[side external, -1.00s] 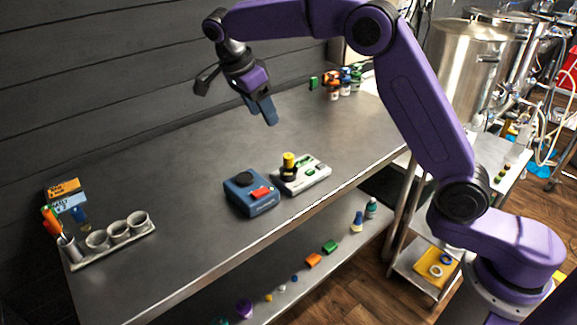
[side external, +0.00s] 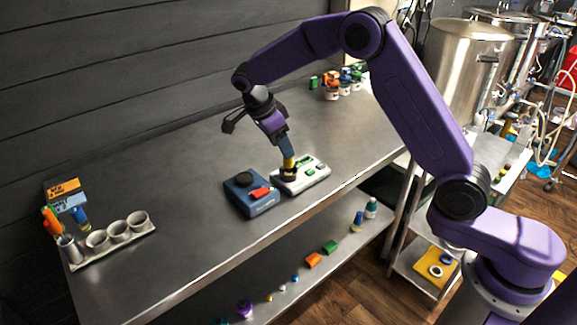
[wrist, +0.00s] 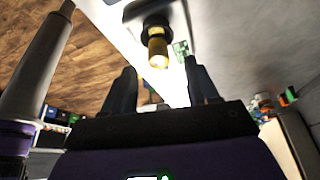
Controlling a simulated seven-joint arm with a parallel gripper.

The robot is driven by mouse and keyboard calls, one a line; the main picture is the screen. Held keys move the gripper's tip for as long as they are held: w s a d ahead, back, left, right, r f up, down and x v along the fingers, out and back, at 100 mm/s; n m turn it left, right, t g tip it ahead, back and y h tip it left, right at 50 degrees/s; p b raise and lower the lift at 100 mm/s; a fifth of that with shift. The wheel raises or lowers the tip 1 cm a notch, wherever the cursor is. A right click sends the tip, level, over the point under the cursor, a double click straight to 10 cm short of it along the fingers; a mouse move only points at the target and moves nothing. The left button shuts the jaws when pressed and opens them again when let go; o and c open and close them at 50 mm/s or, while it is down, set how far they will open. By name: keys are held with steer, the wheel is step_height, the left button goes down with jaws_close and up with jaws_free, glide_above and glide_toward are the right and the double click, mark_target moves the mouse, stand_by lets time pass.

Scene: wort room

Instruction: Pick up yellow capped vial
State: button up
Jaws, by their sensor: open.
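The yellow capped vial (side external: 289,164) stands upright in a black holder on a white device (side external: 312,177) near the table's front edge. In the wrist view the vial (wrist: 157,50) shows its yellow cap end just beyond my fingertips, roughly centred between them. My gripper (side external: 287,152) is open and empty, directly above the vial and pointing down. In the wrist view my gripper (wrist: 160,68) has a finger on each side with clear space between. In the side view the fingers overlap the cap's top, so I cannot tell whether they touch it.
A blue box with a black knob and red button (side external: 250,193) sits close on the left. A rack of white cups (side external: 118,232) stands at the far left. Several small bottles (side external: 335,86) stand at the back right. The table between is clear.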

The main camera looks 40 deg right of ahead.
mark_target(288, 166)
steer(key=shift+x, duration=2.85)
jaws_close()
